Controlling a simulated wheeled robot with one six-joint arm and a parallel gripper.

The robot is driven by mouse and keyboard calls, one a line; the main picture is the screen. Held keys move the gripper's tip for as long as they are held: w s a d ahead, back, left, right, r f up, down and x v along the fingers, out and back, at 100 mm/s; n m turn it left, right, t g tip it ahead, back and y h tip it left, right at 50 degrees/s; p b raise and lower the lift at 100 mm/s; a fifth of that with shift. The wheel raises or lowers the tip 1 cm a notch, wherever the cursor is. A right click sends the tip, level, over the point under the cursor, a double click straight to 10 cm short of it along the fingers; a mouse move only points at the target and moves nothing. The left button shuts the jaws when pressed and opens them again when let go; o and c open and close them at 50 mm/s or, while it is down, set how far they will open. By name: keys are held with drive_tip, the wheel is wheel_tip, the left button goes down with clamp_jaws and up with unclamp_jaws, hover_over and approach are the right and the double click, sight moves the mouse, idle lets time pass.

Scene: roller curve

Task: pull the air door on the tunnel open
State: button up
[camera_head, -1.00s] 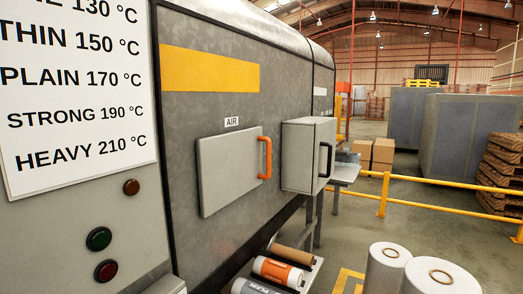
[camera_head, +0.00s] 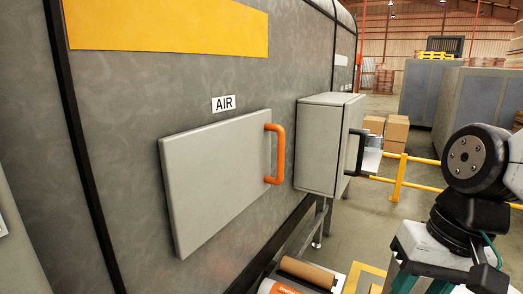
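The air door (camera_head: 215,180) is a flat light-grey panel on the side of the grey tunnel (camera_head: 150,110). It looks shut against the tunnel wall. An orange handle (camera_head: 280,154) stands upright at its right edge, and a white AIR label (camera_head: 223,103) sits above it. Part of my arm shows at the right edge of the view, apart from the door and handle. My gripper is not in view.
A grey box (camera_head: 322,145) with a black handle (camera_head: 357,152) juts out just right of the air door. Rolls (camera_head: 305,273) lie on a low rack below. A yellow rail (camera_head: 400,178) and cardboard boxes (camera_head: 396,130) stand behind.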

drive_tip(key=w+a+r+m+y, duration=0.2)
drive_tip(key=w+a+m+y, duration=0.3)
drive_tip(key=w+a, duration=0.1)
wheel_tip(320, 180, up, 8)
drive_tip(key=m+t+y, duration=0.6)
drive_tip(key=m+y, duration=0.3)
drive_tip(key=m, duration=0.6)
hover_over(281, 177)
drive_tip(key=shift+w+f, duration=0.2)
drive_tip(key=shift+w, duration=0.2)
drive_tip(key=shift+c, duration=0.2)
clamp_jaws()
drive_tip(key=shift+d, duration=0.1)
